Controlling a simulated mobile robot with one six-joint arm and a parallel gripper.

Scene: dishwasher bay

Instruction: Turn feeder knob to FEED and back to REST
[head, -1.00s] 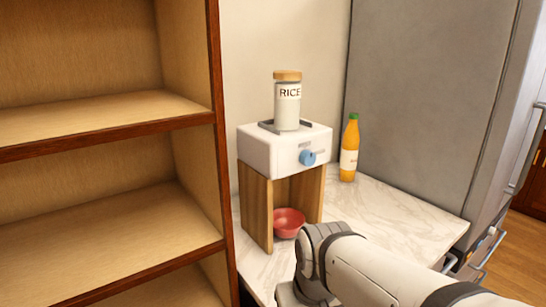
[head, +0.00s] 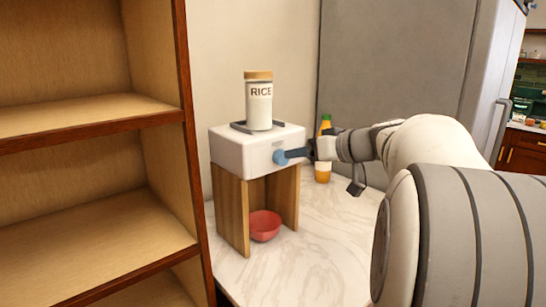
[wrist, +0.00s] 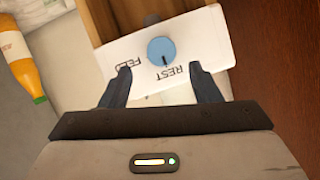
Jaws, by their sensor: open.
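The feeder (head: 233,150) is a white box on wooden legs with a blue round knob (head: 280,157) on its front. In the wrist view the knob (wrist: 161,47) has a dark pointer mark facing the REST label (wrist: 176,73). The FEED label (wrist: 139,63) is to the left of it in that picture. My gripper (wrist: 160,70) is open, its two dark fingers spread either side of the knob's line and short of it, with nothing between them. In the head view one finger partly covers the feeder front beside the knob.
A RICE jar (head: 259,108) stands on the feeder and a red bowl (head: 265,226) sits underneath. An orange bottle (head: 323,172) stands behind my arm, partly hidden. Wooden shelves (head: 90,115) are at left, a grey fridge (head: 395,65) at right. The front marble counter (head: 290,275) is clear.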

